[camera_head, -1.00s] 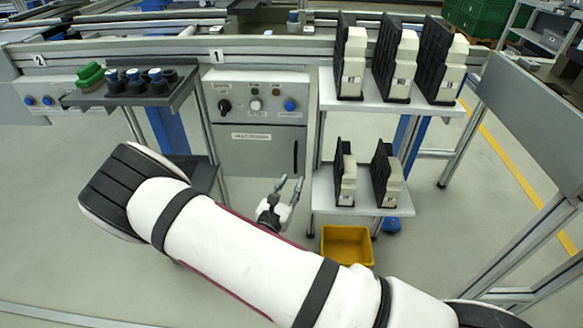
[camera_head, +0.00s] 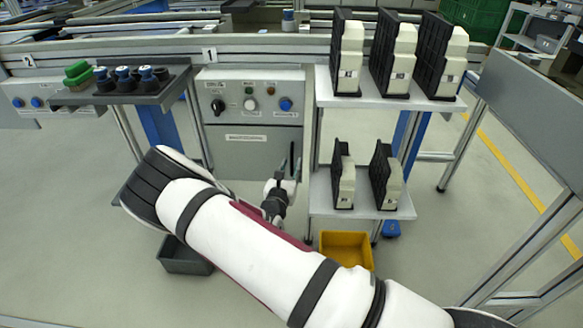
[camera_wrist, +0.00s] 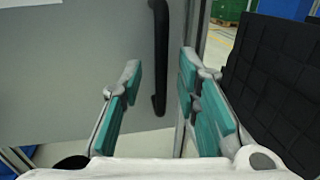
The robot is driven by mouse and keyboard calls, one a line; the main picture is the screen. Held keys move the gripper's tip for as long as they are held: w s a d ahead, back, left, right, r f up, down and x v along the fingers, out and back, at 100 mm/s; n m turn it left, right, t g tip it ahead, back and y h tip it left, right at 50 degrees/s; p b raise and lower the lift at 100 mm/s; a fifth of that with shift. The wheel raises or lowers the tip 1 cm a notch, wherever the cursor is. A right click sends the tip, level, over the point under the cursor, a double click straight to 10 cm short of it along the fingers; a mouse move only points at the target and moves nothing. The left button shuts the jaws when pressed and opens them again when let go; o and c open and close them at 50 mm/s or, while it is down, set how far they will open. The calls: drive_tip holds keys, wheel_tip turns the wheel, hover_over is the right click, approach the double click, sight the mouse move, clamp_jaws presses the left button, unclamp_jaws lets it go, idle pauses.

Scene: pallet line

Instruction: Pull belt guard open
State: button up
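The belt guard (camera_head: 240,152) is a grey panel with a label, under the control box; it fills the left of the wrist view (camera_wrist: 75,80). Its black vertical handle (camera_wrist: 160,60) is near the panel's right edge. My gripper (camera_head: 287,172) is in front of the handle in the head view and hides part of it. In the wrist view my gripper (camera_wrist: 158,72) is open, with teal-padded fingers on either side of the handle in the picture. The fingers do not touch it, and nothing is held. How far the handle lies from the fingertips is hard to tell.
The control box (camera_head: 253,92) has knobs and a blue button. A shelf rack (camera_head: 385,103) with black-and-cream parts stands close at the right of my gripper. A yellow bin (camera_head: 346,249) and a grey bin (camera_head: 186,257) are on the floor. A small tray (camera_head: 122,96) holds blue-topped parts.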

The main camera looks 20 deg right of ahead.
drive_tip(key=shift+x, duration=0.8)
drive_tip(key=shift+c, duration=0.6)
clamp_jaws()
